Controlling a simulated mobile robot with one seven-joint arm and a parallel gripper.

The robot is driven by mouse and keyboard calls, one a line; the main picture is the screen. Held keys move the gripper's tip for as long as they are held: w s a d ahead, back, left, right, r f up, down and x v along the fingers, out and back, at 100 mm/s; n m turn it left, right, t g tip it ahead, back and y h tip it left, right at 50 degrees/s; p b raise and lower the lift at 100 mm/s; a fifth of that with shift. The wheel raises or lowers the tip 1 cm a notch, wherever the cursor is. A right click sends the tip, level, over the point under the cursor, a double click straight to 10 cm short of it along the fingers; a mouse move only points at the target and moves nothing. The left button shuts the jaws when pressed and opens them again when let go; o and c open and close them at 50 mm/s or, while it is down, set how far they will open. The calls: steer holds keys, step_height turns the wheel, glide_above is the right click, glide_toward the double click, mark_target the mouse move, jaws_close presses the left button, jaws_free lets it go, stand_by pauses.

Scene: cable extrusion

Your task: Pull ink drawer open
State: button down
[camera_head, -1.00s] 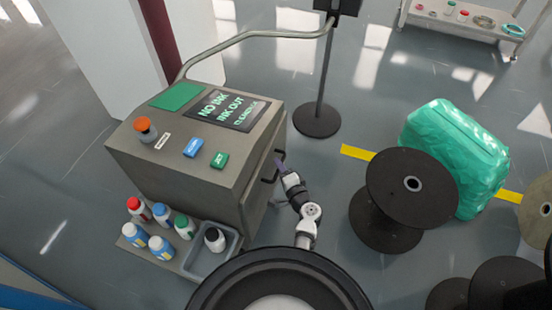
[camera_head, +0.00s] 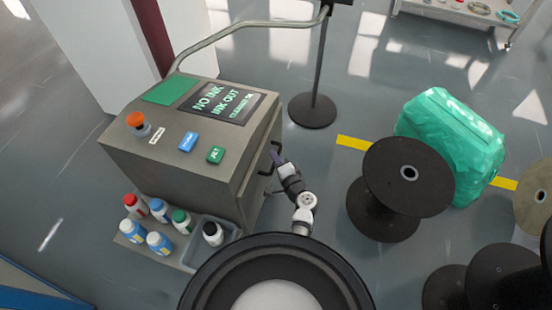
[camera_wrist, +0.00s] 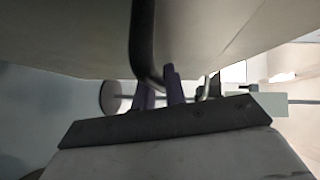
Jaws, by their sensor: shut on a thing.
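The grey-beige ink machine (camera_head: 185,150) stands left of centre in the head view. A dark bar handle (camera_head: 270,158) is on its right-hand side face. My gripper (camera_head: 276,157) is at this handle, with the arm reaching up from below. In the wrist view the handle (camera_wrist: 143,40) runs down from the top as a black bent bar. My gripper's purple fingers (camera_wrist: 160,92) are closed at its lower bend. The exact contact is partly hidden. A light panel (camera_wrist: 60,35) fills the upper wrist view. I see no clear gap around a drawer.
A low tray (camera_head: 190,255) with several ink bottles (camera_head: 158,210) sits at the machine's near side. Black spools (camera_head: 408,185) and a green wrapped bundle (camera_head: 450,145) stand to the right. A stand base (camera_head: 312,111) is behind.

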steer(key=shift+d, duration=0.15)
steer(key=s+d+b, duration=0.4)
steer(key=d, duration=1)
steer(key=s+d+b, duration=0.4)
steer(key=s+d, duration=0.1)
steer(key=d, duration=0.9)
steer(key=shift+d+b, duration=0.15)
steer(key=shift+b, duration=0.15)
steer(key=c, duration=1.5)
jaws_free()
steer(key=shift+o, duration=0.2)
steer(key=shift+s, duration=0.15)
steer(key=v, duration=1.3)
steer(key=shift+s+d+b, duration=0.25)
steer(key=shift+b, duration=0.15)
steer(key=shift+r, duration=0.1)
